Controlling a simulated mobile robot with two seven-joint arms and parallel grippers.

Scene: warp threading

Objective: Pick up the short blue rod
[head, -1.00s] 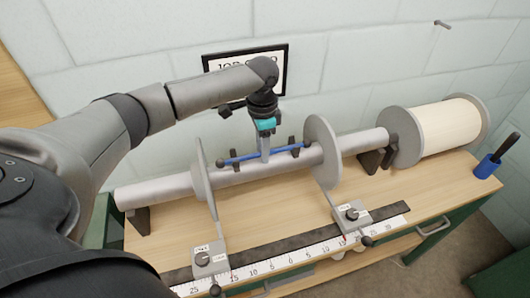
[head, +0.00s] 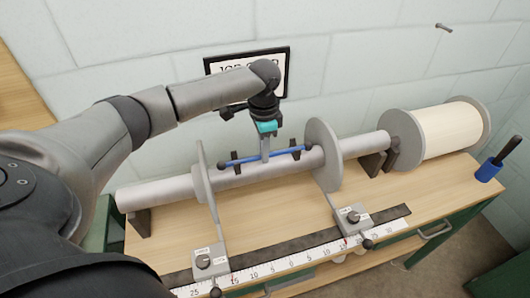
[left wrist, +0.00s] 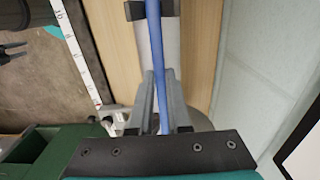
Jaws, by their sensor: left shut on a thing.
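The short blue rod (head: 243,160) lies lengthwise just over the grey metal roller, between the two grey discs in the head view. Two small black holders (head: 296,152) on the roller stand at the rod; I cannot tell whether it rests in them or hangs just clear. My left gripper (head: 265,156) comes down from above and is shut on the rod near its middle. In the left wrist view the rod (left wrist: 154,40) runs from the top edge down between the gripper's fingers (left wrist: 162,112).
The grey discs (head: 322,155) stand close beyond the rod's ends. A scale (head: 290,262) with two clamp blocks runs along the table's front. A cream spool (head: 448,130) and a blue cup with a dark handle (head: 488,170) are at the right. The wall is close behind.

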